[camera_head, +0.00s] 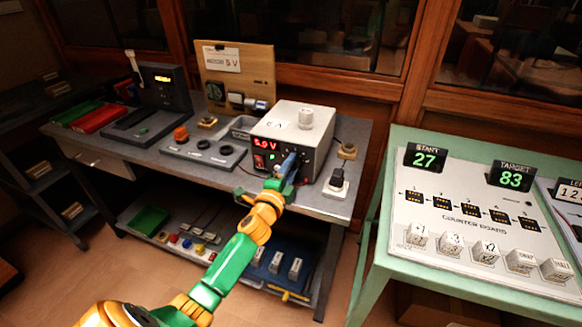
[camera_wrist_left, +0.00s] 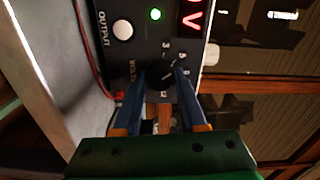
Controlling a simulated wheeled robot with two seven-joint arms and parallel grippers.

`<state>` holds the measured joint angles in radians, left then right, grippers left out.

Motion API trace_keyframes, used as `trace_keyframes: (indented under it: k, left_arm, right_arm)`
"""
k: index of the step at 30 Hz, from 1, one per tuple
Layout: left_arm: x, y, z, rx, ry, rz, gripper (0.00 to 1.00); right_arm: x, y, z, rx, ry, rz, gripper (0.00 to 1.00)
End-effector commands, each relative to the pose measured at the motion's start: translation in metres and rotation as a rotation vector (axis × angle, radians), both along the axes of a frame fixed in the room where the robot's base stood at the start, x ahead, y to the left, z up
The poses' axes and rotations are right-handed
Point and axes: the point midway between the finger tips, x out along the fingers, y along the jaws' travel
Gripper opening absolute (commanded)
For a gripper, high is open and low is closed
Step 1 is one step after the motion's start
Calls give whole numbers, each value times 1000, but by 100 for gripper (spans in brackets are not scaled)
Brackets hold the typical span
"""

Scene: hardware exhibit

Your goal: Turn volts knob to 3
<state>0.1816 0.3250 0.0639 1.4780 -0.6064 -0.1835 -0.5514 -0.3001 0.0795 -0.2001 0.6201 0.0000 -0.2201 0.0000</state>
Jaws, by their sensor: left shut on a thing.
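The grey power supply box (camera_head: 318,128) stands on the workbench. Its red display (camera_head: 265,143) seems to read 5.9 V. The black volts knob (camera_wrist_left: 159,74) is on its front panel, with small scale marks around it, one of them a 3. My left gripper (camera_head: 285,168) is at the panel and hides the knob in the head view. In the left wrist view, its blue fingers (camera_wrist_left: 154,88) are on either side of the knob, shut on it. I cannot make out clearly where the knob points. My right gripper is not in view.
The white output button (camera_wrist_left: 122,30) and a lit green light (camera_wrist_left: 155,14) are close to the knob. A grey panel with knobs (camera_head: 200,150) lies left. The green counter board table (camera_head: 380,225) is at the right.

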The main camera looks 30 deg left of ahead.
Motion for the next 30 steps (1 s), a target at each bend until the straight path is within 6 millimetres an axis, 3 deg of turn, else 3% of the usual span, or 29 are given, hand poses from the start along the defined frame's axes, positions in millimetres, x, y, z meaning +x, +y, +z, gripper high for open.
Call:
trace_keyframes:
  k: [18, 30]
  left_arm:
    - [0, 0, 0, -531, -125, 0, 0]
    - [0, 0, 0, -718, -170, 0, 0]
  right_arm:
    - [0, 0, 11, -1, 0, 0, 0]
    - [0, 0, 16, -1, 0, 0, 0]
